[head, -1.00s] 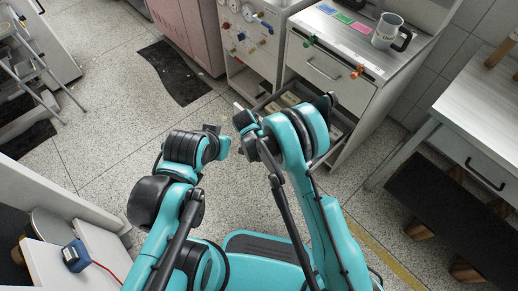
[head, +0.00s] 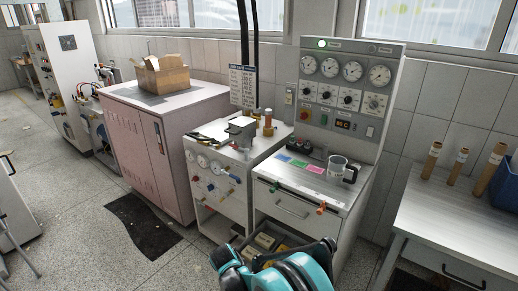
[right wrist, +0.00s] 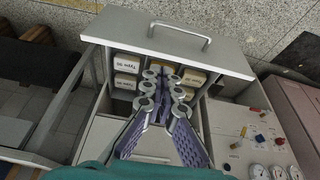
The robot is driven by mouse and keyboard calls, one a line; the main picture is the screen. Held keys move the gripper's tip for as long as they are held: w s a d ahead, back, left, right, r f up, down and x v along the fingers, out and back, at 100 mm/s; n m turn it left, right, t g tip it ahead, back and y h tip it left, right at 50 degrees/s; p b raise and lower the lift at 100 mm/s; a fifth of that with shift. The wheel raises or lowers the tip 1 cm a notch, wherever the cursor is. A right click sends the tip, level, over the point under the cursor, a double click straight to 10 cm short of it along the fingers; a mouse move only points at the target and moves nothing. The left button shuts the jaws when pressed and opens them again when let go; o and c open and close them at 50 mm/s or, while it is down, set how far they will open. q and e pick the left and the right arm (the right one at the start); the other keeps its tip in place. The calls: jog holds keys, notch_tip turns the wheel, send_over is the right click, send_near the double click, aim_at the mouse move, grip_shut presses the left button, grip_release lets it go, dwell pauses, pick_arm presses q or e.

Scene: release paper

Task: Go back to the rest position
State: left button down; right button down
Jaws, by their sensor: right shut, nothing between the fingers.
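My right gripper (right wrist: 165,82) shows in the right wrist view, with its grey linkages and purple pads. Its fingers are closed with nothing between them. It appears in front of an open drawer (right wrist: 182,52) that holds several small labelled boxes (right wrist: 127,63). I cannot tell how far above the drawer it is. In the head view, teal and black parts of my right arm show at the bottom centre, but the gripper itself is out of sight. My left gripper is not in view.
A grey cabinet (head: 292,207) with a gauge panel (head: 346,90) stands at centre right, its lower drawer open near my arm. A pink cabinet (head: 140,150) bears a cardboard box (head: 162,76).

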jog(key=s+d+r+n+y, duration=0.1)
jog(key=s+d+r, duration=0.1)
jog(key=d+r, duration=0.35)
jog(key=s+d+r+n+t, duration=0.1)
jog(key=s+d+r, duration=0.25)
jog(key=r, duration=0.35)
jog(key=s+d+r+n+y, duration=0.1)
jog(key=d+r, duration=0.4)
jog(key=r, duration=0.2)
jog(key=s+d+r+n+t, duration=0.1)
jog(key=s+d+n, duration=0.1)
jog(key=s+d, duration=0.3)
jog(key=s+d+r+n+t, duration=0.1)
jog(key=s+d, duration=0.4)
jog(key=s, duration=0.6)
jog(key=shift+d+r+n+t, duration=0.25)
jog(key=shift+r+n+t, duration=0.15)
jog(key=shift+r, duration=0.4)
